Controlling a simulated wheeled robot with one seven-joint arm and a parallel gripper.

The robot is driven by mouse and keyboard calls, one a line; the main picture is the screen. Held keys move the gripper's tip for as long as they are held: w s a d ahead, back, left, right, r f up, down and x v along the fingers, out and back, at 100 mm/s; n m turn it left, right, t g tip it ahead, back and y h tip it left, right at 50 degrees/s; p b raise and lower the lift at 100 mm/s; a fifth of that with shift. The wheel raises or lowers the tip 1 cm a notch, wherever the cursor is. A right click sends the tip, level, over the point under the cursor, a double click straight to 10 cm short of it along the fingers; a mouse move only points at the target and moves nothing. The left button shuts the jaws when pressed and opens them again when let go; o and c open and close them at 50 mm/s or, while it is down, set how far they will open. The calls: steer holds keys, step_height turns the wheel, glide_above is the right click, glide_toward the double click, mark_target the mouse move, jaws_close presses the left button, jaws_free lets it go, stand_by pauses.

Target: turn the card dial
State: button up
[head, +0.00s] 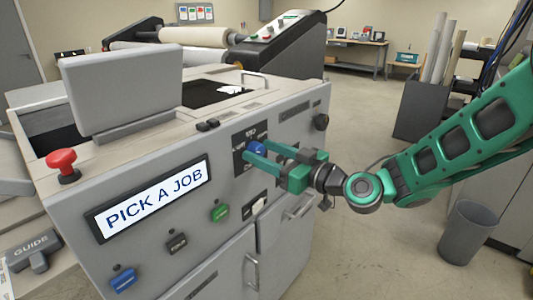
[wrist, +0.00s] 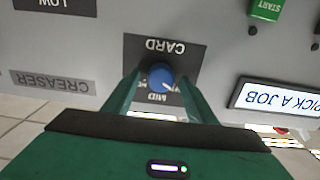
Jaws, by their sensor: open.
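The card dial is a round blue knob (wrist: 161,77) with a white pointer mark, set on a dark plate (wrist: 190,48) labelled CARD on the machine's front panel. In the head view the blue knob (head: 256,148) shows between my gripper's fingers. My green gripper (head: 254,152) is open, with one finger on each side of the knob. In the wrist view the gripper (wrist: 158,85) has its fingertips beside the knob, with the left one close to it. I cannot tell whether either finger touches it.
A lit display (head: 151,198) reads PICK A JOB. A red mushroom button (head: 62,161) stands on the machine's left corner. Green (head: 220,212), dark (head: 176,244) and blue (head: 124,280) buttons sit below the display. A grey bin (head: 468,232) stands on the floor at the right.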

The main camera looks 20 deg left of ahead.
steer(key=shift+a, duration=0.1)
steer(key=c, duration=1)
steer(key=shift+w, duration=0.1)
steer(key=m, duration=0.5)
steer(key=shift+w+m, duration=0.1)
steer(key=shift+m, duration=0.3)
steer(key=m, duration=0.5)
steer(key=shift+w+m, duration=0.1)
steer(key=shift+m, duration=0.3)
steer(key=shift+d, duration=0.2)
